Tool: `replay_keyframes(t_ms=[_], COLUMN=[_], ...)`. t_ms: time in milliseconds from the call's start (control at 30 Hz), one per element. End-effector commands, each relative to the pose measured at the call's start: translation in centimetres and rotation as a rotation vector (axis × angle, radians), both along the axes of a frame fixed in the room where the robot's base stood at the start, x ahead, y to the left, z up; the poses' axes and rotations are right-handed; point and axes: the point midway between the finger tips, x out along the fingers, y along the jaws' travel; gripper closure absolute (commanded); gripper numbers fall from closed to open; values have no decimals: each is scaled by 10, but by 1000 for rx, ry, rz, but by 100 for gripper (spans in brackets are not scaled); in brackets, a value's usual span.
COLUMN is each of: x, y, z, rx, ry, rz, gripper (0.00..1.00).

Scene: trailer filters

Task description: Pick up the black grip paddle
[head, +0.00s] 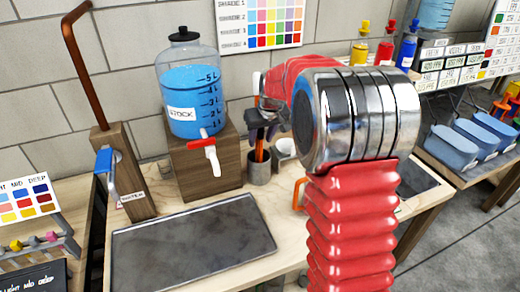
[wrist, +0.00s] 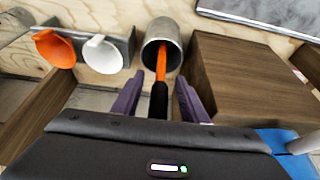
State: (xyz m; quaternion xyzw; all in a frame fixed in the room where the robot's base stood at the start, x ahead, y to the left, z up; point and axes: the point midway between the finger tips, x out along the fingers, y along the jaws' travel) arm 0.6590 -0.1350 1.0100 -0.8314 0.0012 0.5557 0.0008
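The black grip paddle stands in a metal cup (wrist: 162,45). Its orange shaft (wrist: 162,62) rises from the cup to a black grip (wrist: 159,100) in the wrist view. My gripper (wrist: 158,80) is open, with one purple finger on each side of the paddle. Gaps show between the fingers and the grip, so neither appears to touch it. In the head view my gripper (head: 266,118) is over the cup (head: 259,168), and the orange shaft (head: 260,150) shows below it. The paddle's lower end is hidden inside the cup.
A wooden block (head: 205,158) bearing a blue stock jug (head: 192,95) stands left of the cup. Orange (wrist: 54,48) and white (wrist: 102,54) scoops sit beside the cup in the wrist view. A dark tray (head: 195,245) lies in front on the bench.

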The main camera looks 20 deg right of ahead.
Motion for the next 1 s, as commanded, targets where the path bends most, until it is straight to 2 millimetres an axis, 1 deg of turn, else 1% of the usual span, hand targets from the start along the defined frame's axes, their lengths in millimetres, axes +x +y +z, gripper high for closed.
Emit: replay_keyframes(t_ms=[33, 133, 667, 1000], x=[2, 4, 4, 4], y=[0, 0, -1, -1], z=[-5, -9, -9, -9], rx=[0, 0, -1, -1], ry=[0, 0, -1, -1], rz=[0, 0, -1, -1], gripper=[60, 60, 61, 85])
